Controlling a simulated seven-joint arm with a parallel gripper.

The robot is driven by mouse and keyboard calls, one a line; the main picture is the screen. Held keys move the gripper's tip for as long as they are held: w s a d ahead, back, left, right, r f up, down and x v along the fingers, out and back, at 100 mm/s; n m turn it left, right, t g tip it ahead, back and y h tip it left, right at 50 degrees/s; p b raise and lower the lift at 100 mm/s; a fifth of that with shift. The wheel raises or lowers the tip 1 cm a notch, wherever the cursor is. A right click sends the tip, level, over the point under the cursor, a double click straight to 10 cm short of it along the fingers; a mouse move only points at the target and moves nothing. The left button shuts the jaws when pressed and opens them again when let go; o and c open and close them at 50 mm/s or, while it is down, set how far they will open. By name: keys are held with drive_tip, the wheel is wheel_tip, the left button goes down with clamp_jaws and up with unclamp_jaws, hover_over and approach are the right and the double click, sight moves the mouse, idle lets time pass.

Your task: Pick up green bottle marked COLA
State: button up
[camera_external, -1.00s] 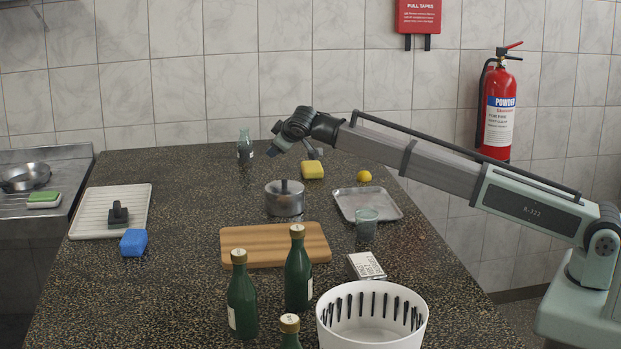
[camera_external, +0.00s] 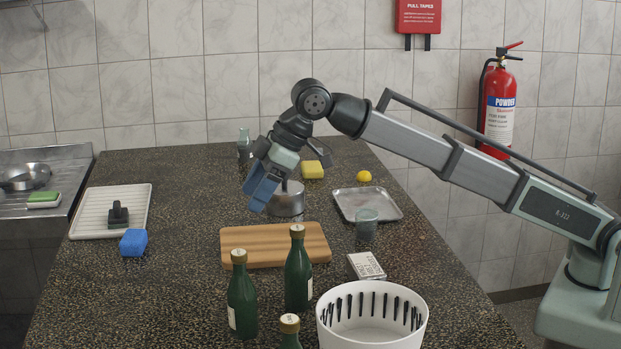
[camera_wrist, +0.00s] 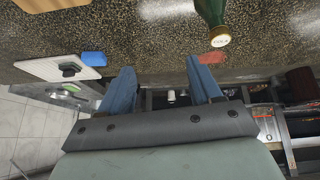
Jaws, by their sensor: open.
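Three green bottles stand at the front of the counter in the external view: one on the left (camera_external: 242,297), one in the middle (camera_external: 298,275), and one cut off by the bottom edge (camera_external: 290,342). Their cap lettering is too small to read there. In the wrist view, one green bottle (camera_wrist: 210,12) shows at the top, right of centre; small lettering on its pale cap looks like COLA. My gripper (camera_external: 262,190) is open and empty, with blue fingers, above the counter behind the cutting board and apart from the bottles. Both fingers (camera_wrist: 163,85) also show in the wrist view.
A wooden cutting board (camera_external: 268,245) lies just behind the bottles. A white bowl (camera_external: 372,333) stands to their right, with a small white box (camera_external: 366,265) behind it. A metal pot (camera_external: 289,203) stands near my gripper.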

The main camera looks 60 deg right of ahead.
drive_tip(key=n+g, duration=0.1)
approach(237, 261)
drive_tip(key=d, duration=0.1)
drive_tip(key=shift+y, duration=0.4)
drive_tip(key=x, duration=0.7)
drive_tip(key=shift+w+a+f, duration=0.2)
drive_tip(key=shift+w+a, duration=0.05)
drive_tip(key=shift+w, duration=0.05)
drive_tip(key=shift+s+x, duration=0.15)
drive_tip(key=shift+x, duration=1.2)
drive_tip(key=shift+s+x, duration=0.15)
drive_tip(key=shift+x, duration=1.15)
drive_tip(key=shift+c, duration=0.3)
clamp_jaws()
